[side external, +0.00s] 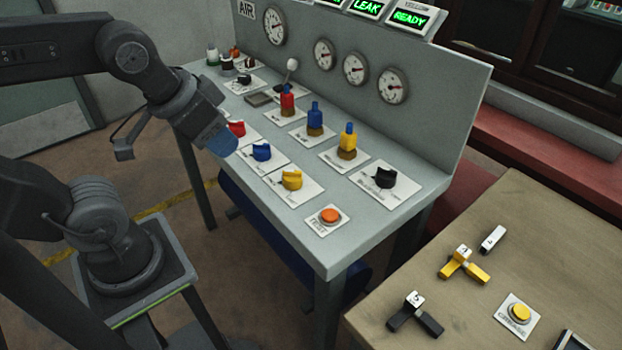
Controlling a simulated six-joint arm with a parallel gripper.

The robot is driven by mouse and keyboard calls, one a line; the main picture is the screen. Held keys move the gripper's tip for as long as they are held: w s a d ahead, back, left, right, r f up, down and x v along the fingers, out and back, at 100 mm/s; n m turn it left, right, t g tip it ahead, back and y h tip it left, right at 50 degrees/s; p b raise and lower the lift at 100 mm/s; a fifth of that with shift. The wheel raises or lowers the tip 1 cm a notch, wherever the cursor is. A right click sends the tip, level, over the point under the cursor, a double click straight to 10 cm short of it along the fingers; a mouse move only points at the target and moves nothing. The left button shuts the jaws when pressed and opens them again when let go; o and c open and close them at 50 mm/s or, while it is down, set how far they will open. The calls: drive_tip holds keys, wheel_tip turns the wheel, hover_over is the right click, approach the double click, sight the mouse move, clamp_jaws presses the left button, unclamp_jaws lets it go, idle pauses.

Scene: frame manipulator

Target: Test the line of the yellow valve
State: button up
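A yellow valve knob (291,180) sits on a white plate at the near part of the grey panel table. A yellow-topped fitting (347,141) with a brass base stands behind it. An orange button (329,215) on a white plate is at the near corner; the plate's lettering seems to read TEST. A green display (410,18) at the top right reads READY; the small label above it seems to say YELLOW. My gripper (222,143) hangs at the table's left edge near the red knob, apart from the yellow valve. Its fingers are not clear, and I see nothing held.
Blue (261,152), red (237,128) and black (385,178) knobs stand near the yellow one. Red (287,99) and blue (315,119) fittings stand behind. Several gauges (393,85) line the upright panel. Another display (367,6) reads LEAK. A wooden table (470,225) stands right.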

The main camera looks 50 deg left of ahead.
clamp_jaws()
idle(1.1)
